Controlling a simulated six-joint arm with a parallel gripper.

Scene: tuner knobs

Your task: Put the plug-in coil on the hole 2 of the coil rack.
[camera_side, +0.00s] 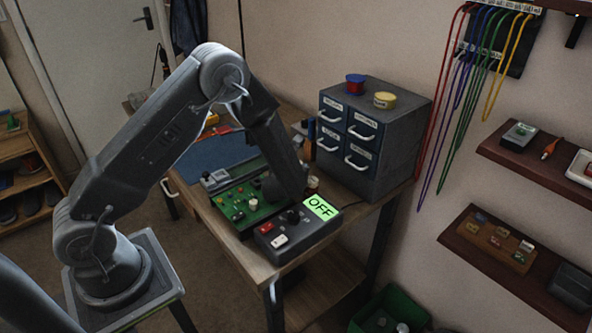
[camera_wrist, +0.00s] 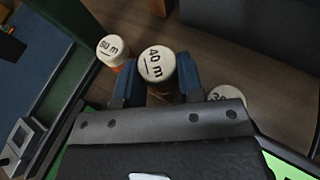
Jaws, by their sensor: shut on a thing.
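In the wrist view, a plug-in coil with a cream cap marked "40 m" (camera_wrist: 156,64) sits between the two blue fingers of my gripper (camera_wrist: 158,84), which is shut on it. A second coil, marked "80 m" (camera_wrist: 112,48), stands just left of it, with an orange body below its cap. A third cream cap (camera_wrist: 228,95) is partly hidden behind the right side of my gripper. In the side view my wrist hides the fingertips, and a small coil (camera_side: 313,182) shows just right of it. I cannot make out the coil rack or its holes.
A green circuit board (camera_side: 243,210) lies on the wooden table beside a grey control box (camera_side: 285,238) with a green display (camera_side: 320,207) reading "OFF". A grey drawer cabinet (camera_side: 385,125) stands close behind my gripper. A blue mat (camera_side: 220,152) lies at the back left.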

